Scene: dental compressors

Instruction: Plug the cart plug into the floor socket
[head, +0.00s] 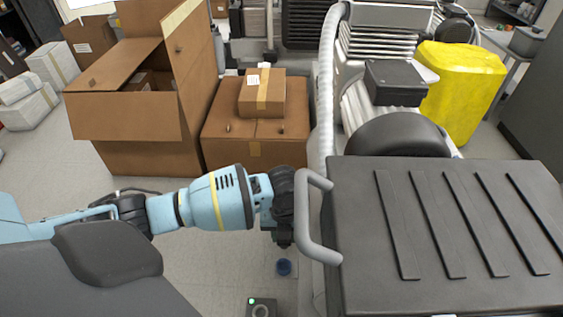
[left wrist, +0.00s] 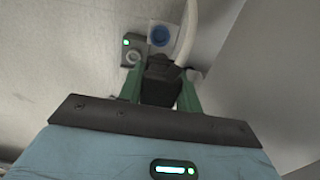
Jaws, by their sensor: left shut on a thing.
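My left gripper (head: 281,238) hangs down beside the cart's grey handle in the head view. Its green fingers in the left wrist view (left wrist: 160,90) are shut on the dark cart plug (left wrist: 160,78). A pale cable (left wrist: 188,35) runs beside the plug. The round blue floor socket (head: 284,267) is on a light plate just below the gripper in the head view. It also shows past the plug in the left wrist view (left wrist: 160,36), and the plug appears apart from it. The plug's front face is hidden. My right gripper is not in view.
The cart (head: 450,230) with its black ribbed top and grey handle (head: 309,215) stands close right of the gripper. A small box with a green light (head: 260,308) is near the socket. Cardboard boxes (head: 256,135) stand behind my arm. Bare floor lies left of the socket.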

